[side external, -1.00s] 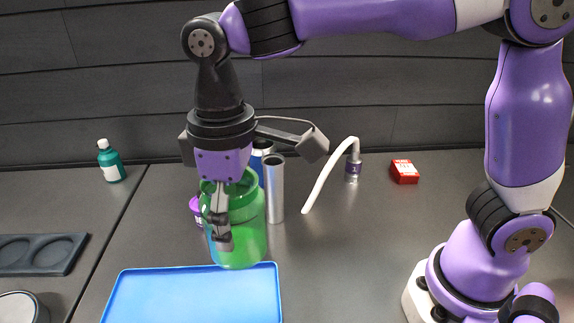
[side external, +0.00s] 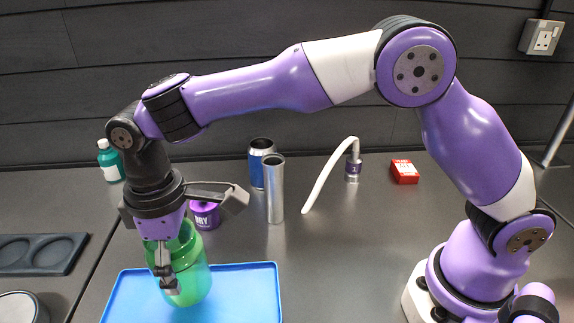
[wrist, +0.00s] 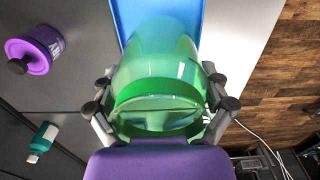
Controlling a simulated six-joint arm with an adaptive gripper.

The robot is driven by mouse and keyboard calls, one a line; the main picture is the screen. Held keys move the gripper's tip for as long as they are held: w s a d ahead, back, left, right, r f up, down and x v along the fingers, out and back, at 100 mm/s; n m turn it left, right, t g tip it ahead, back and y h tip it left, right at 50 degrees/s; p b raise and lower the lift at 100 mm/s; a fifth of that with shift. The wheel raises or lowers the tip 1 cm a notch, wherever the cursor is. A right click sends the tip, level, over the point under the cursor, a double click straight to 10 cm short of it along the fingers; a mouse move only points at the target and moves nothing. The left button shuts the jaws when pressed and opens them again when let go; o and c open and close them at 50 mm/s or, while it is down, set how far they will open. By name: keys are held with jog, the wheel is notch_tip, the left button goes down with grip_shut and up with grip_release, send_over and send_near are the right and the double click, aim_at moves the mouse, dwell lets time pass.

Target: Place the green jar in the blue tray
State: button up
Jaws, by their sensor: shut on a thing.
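The green jar (side external: 189,270) is see-through and upright in the side view, over the blue tray (side external: 240,290). My gripper (side external: 166,280) is shut on the jar. In the wrist view the jar (wrist: 155,75) fills the middle, with the fingers of my gripper (wrist: 160,105) on both its sides. Part of the blue tray (wrist: 125,14) shows beyond it. I cannot tell whether the jar's bottom touches the tray. The tray looks otherwise empty.
Behind the tray stand a purple tub (side external: 205,215), a blue can (side external: 257,165), a silver cylinder (side external: 274,190) and a curved white tube (side external: 325,180). A red box (side external: 404,172) lies farther right. A teal bottle (side external: 108,160) stands back left, a dark holder (side external: 40,254) at left.

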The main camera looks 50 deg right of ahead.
jog(key=shift+f, duration=2)
jog(key=shift+f, duration=0.15)
jog(key=o, duration=1)
